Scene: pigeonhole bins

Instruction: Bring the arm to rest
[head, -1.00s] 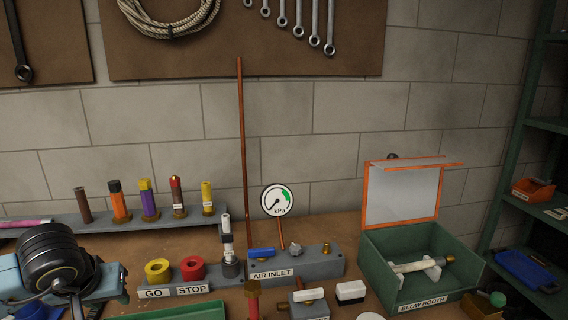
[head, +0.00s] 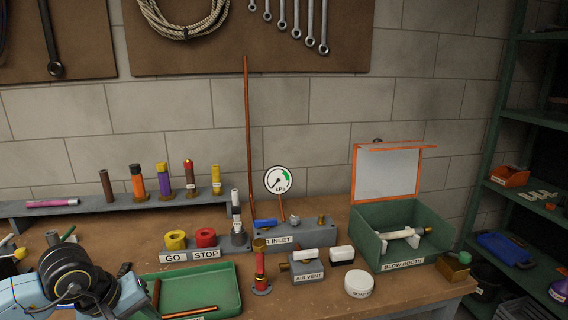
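My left arm comes in at the lower left of the head view, with a round black joint and light blue links. The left gripper (head: 126,273) is at the arm's right end, beside the green tray (head: 228,274). Its fingers are small and partly hidden by the arm, so I cannot tell whether they are open or shut. I see nothing clearly held in it. My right gripper is not in view.
A GO/STOP block (head: 190,256), a pressure gauge (head: 278,180), an air vent block (head: 307,269) and an open green blow booth (head: 402,265) with a rod inside stand on the bench. Several coloured cylinders stand on a rear rail (head: 90,214). Shelves (head: 520,190) are at the right.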

